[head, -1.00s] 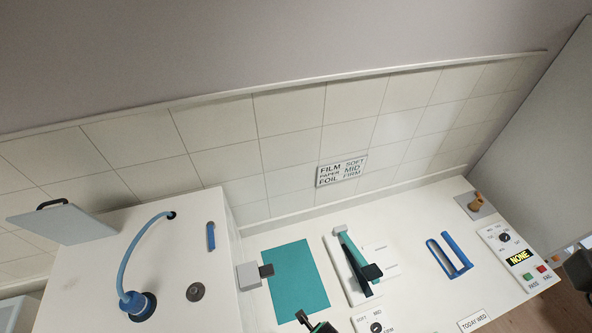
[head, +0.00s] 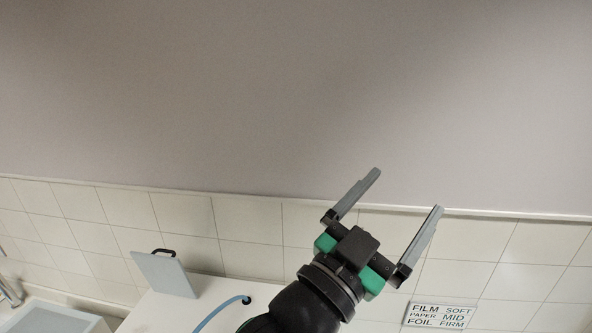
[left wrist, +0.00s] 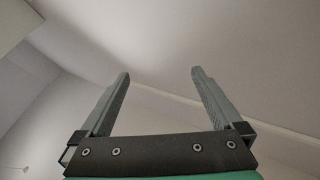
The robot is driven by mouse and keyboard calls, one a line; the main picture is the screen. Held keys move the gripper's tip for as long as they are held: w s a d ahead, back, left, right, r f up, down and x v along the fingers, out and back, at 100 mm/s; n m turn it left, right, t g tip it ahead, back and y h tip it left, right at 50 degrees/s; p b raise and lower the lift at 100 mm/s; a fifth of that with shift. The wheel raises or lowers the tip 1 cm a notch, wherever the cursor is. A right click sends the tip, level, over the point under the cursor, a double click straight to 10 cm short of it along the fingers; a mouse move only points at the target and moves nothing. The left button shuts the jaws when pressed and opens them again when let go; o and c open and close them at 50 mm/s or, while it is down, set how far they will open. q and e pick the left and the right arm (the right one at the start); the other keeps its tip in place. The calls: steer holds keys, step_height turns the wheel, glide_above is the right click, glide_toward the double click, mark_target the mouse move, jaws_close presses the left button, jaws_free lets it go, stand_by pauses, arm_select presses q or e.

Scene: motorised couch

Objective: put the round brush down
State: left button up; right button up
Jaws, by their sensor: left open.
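My left gripper (head: 388,205) is raised in front of the tiled wall in the head view, its two grey fingers spread wide. Its fingers also show in the left wrist view (left wrist: 159,78), apart and with nothing between them. They point up toward plain wall and ceiling. No round brush can be made out in either view now. My right gripper is not in view.
A white counter (head: 160,312) runs along the bottom left, with an upright grey panel (head: 168,275) and a blue hose (head: 220,312). A basin (head: 50,318) and tap (head: 8,288) are at far left. A lettered sign (head: 438,315) is on the wall.

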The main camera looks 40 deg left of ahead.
arm_select(q)
steer(key=s+a+r+n+t, duration=0.2)
steer(key=s+a+r, duration=0.1)
steer(key=s+r, duration=0.2)
steer(key=s+a+r+n+t+y, duration=0.1)
steer(key=s+a+r+n+t, duration=0.1)
steer(key=s+r, duration=0.4)
steer(key=s+a+t, duration=0.1)
steer(key=s, duration=0.3)
steer(key=shift+s+a+r+n+t, duration=0.2)
steer(key=shift+a+r+n+t, duration=0.05)
steer(key=shift+a+n+t, duration=0.1)
